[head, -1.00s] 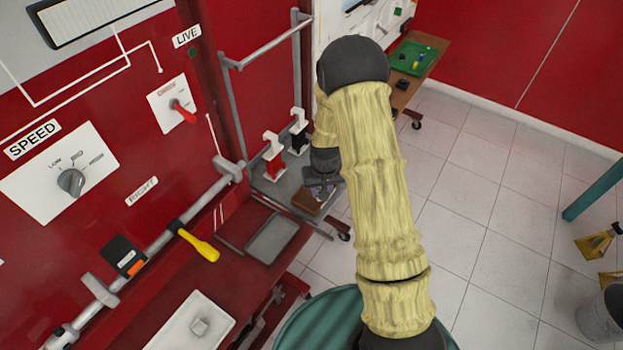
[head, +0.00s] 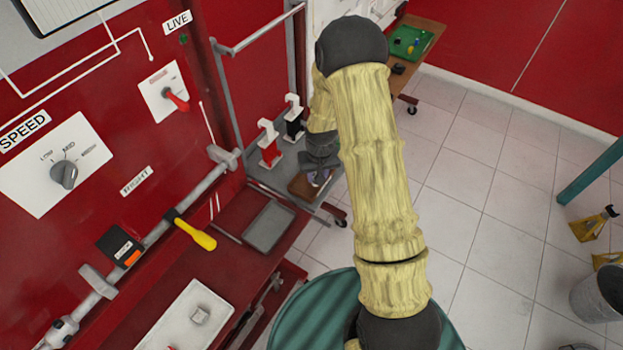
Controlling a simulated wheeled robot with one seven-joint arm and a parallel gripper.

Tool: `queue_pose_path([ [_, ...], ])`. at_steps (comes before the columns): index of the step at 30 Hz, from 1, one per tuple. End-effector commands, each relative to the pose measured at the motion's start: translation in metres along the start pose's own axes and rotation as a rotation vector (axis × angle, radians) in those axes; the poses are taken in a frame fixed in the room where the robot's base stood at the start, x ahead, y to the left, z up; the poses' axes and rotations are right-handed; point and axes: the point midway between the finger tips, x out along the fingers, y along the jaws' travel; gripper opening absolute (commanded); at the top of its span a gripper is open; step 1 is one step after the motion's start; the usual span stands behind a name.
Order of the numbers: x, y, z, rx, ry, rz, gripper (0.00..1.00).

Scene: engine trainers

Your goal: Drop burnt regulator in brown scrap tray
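The brown scrap tray (head: 298,187) sits on the grey shelf at the right end of the red panel. My gripper (head: 319,180) points down over the tray's right part. It is small and partly covered by my own wrist, so the fingers' opening is unclear. A small greyish-purple patch shows at the fingertips; I cannot tell whether it is the burnt regulator, part of my gripper or something in the tray. The regulator is not clearly seen anywhere else.
A grey tray (head: 268,227) and a white tray (head: 170,335) with a grey block lie on the red bench.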

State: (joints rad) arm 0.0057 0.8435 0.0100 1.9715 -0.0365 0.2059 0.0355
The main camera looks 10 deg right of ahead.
Motion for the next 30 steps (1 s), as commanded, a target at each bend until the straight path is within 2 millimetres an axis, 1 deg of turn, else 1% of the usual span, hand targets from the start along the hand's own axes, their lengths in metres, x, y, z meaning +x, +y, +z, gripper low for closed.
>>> queue_pose_path([
  [14, 0.002, 0.0, 0.002, 0.0, -0.001, 0.0, 0.07],
  [17, 0.013, 0.0, 0.012, 0.0, -0.005, 0.0, 0.07],
  [21, 0.039, 0.0, 0.038, -0.001, -0.007, -0.001, 0.07],
  [24, 0.048, 0.0, 0.05, 0.0, -0.003, 0.0, 0.07],
  [30, 0.049, 0.0, 0.05, 0.0, 0.0, 0.0, 0.07],
])
